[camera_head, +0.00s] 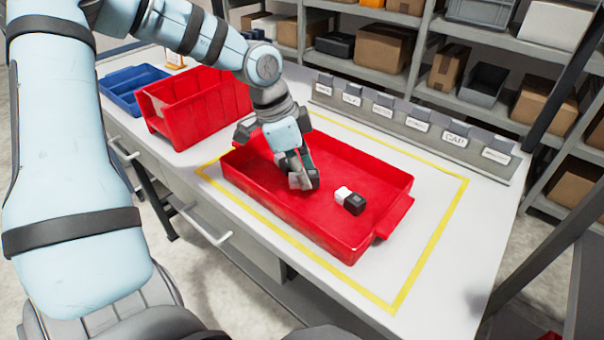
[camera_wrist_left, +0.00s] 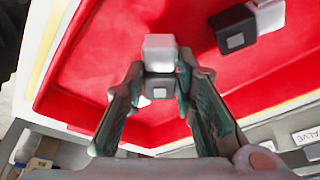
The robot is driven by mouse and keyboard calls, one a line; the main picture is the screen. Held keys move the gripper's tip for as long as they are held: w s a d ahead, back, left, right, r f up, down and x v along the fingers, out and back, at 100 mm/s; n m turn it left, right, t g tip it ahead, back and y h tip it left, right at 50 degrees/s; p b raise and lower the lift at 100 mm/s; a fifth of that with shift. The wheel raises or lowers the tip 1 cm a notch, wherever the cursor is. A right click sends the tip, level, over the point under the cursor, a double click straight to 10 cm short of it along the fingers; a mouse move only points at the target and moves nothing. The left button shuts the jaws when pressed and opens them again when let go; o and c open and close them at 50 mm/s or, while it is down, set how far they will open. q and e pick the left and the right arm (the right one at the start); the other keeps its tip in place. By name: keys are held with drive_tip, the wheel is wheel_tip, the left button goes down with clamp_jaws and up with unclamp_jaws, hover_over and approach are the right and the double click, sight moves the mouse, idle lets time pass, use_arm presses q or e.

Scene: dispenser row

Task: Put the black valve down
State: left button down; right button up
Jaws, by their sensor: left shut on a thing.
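My left gripper (camera_head: 304,178) is low inside the red tray (camera_head: 398,196), towards its far left part. In the left wrist view its two fingers are shut on a valve (camera_wrist_left: 160,86), a small block with a dark grey part between the fingers and a whitish cube end. I cannot tell whether it touches the tray floor. In the head view the fingers mostly hide it. A second black and white block (camera_head: 354,203) lies on the tray floor to the right of the gripper; it also shows in the left wrist view (camera_wrist_left: 234,31). My right gripper is out of view.
The tray stands inside a yellow outline (camera_head: 440,228) on the white table. A red bin (camera_head: 190,118) and a blue bin (camera_head: 124,92) are at the left. A grey row of labelled dispensers (camera_head: 415,130) runs along the back edge. The tray's front floor is clear.

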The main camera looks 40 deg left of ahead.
use_arm(q)
drive_tip(key=shift+f, duration=1.05)
drive_tip(key=shift+f+b, duration=0.15)
drive_tip(key=shift+b, duration=0.25)
drive_tip(key=c, duration=1.3)
unclamp_jaws()
drive_tip(key=shift+r+p, duration=0.45)
drive_tip(key=shift+p, duration=0.05)
drive_tip(key=p+v, duration=0.1)
drive_tip(key=v, duration=1)
drive_tip(key=shift+s+a+r, duration=0.1)
drive_tip(key=shift+s+r, duration=0.05)
drive_tip(key=shift+r, duration=0.1)
